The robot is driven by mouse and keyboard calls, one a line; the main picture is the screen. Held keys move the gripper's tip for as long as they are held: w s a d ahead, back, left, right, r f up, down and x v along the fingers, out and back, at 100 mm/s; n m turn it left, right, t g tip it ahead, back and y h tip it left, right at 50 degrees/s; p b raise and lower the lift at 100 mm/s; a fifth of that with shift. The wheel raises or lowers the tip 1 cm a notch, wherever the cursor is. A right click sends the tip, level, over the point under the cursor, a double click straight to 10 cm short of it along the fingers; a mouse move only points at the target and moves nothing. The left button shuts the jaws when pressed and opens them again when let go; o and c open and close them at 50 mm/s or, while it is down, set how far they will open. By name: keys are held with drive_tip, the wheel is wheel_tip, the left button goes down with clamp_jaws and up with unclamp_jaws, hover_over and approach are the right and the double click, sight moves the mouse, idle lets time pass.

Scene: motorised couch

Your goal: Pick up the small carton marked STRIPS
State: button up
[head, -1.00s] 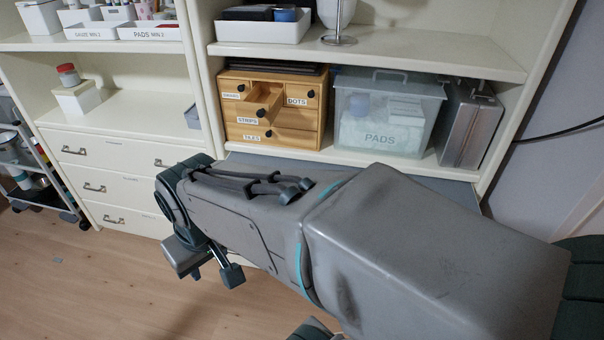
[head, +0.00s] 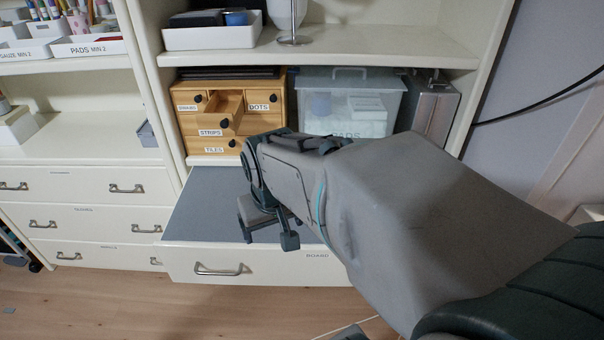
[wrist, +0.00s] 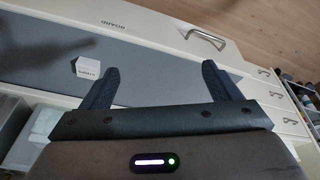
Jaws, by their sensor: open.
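A small white carton (wrist: 86,67) with a dark printed label lies on the grey surface of the pulled-out board (wrist: 140,68) in the wrist view. The print is too small to read surely. My gripper (wrist: 160,76) is open and empty, its two dark fingers apart. The carton is beyond the left fingertip and outside the gap between the fingers. In the head view my gripper (head: 268,236) is over the grey board (head: 205,200). I cannot make out the carton there; my arm covers part of the board.
A wooden drawer chest (head: 262,120) has one small drawer (head: 222,110) pulled out. A clear PADS bin (head: 390,92) and a metal case (head: 437,108) stand beside it on the shelf. The shelf above (head: 350,52) overhangs them.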

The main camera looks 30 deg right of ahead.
drive_tip(key=w+d+f+m+h+b, duration=0.15)
drive_tip(key=w+d+f, duration=0.3)
drive_tip(key=d, duration=0.75)
drive_tip(key=w+d+f+m+b, duration=0.1)
drive_tip(key=w+d+f+m, duration=0.4)
drive_tip(key=d, duration=0.6)
drive_tip(key=shift+n+t, duration=0.5)
drive_tip(key=shift+n, duration=0.35)
drive_tip(key=x, duration=0.2)
drive_tip(key=b+x, duration=0.1)
drive_tip(key=x, duration=0.4)
drive_tip(key=shift+w+d+f, duration=0.15)
drive_tip(key=shift+w+f, duration=0.1)
drive_tip(key=shift+w, duration=0.2)
drive_tip(key=shift+d+b+x, duration=0.1)
drive_tip(key=shift+b+x, duration=0.2)
drive_tip(key=shift+x, duration=1.05)
drive_tip(key=shift+d+b+x, duration=0.15)
drive_tip(key=shift+b+x, duration=0.1)
drive_tip(key=shift+x, duration=1.05)
drive_tip(key=shift+w+r, duration=0.1)
drive_tip(key=shift+w, duration=0.05)
drive_tip(key=c, duration=1.1)
drive_tip(key=shift+r, duration=0.1)
drive_tip(key=shift+c, duration=0.2)
